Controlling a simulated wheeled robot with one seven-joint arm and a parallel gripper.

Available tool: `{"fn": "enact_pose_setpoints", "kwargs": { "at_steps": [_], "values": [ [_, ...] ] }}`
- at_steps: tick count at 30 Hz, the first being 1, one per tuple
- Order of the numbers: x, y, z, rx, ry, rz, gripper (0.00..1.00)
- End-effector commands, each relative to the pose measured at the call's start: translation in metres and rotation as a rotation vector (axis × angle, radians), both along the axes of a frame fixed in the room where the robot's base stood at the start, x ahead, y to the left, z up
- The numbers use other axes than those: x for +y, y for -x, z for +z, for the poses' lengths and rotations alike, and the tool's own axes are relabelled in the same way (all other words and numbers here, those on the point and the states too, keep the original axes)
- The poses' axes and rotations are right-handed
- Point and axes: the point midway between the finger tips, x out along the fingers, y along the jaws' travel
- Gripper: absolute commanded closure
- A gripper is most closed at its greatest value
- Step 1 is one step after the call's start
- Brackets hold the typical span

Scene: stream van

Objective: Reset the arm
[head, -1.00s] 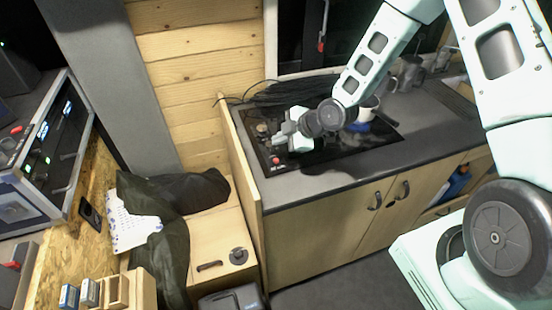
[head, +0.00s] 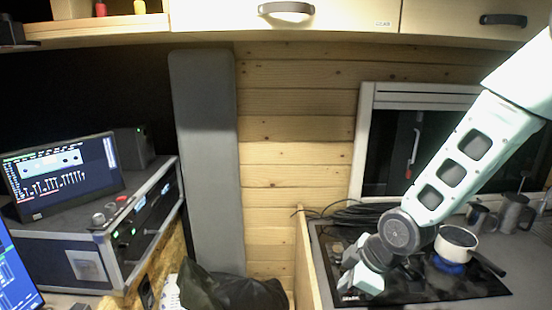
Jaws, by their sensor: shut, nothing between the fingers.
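My gripper (head: 355,282) is at the end of my pale green arm, at the lower right of the head view. It hangs over the left part of the black cooktop (head: 425,292). Its fingers are shut and hold nothing. I cannot tell how far above the cooktop it is. My arm reaches down to it from the upper right edge.
A white pot (head: 456,243) stands on the cooktop close to my arm. Metal mugs (head: 515,213) stand behind it. Dark cables (head: 355,213) lie behind the cooktop. A monitor (head: 62,174) and rack case (head: 145,222) stand at left. A cabinet (head: 285,18) runs overhead.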

Motion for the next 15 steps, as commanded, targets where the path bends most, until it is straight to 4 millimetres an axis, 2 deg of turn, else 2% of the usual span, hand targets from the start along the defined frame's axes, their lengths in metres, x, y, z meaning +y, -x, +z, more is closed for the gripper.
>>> {"fn": "enact_pose_setpoints", "kwargs": {
  "at_steps": [3,9,12,15],
  "values": [
    [0.016,0.052,0.016,0.107,0.050,-0.110,1.00],
    [0.023,0.146,0.042,0.272,0.117,-0.336,1.00],
    [0.021,0.186,0.050,0.332,0.141,-0.430,1.00],
    [0.017,0.214,0.056,0.374,0.158,-0.497,1.00]
  ]
}}
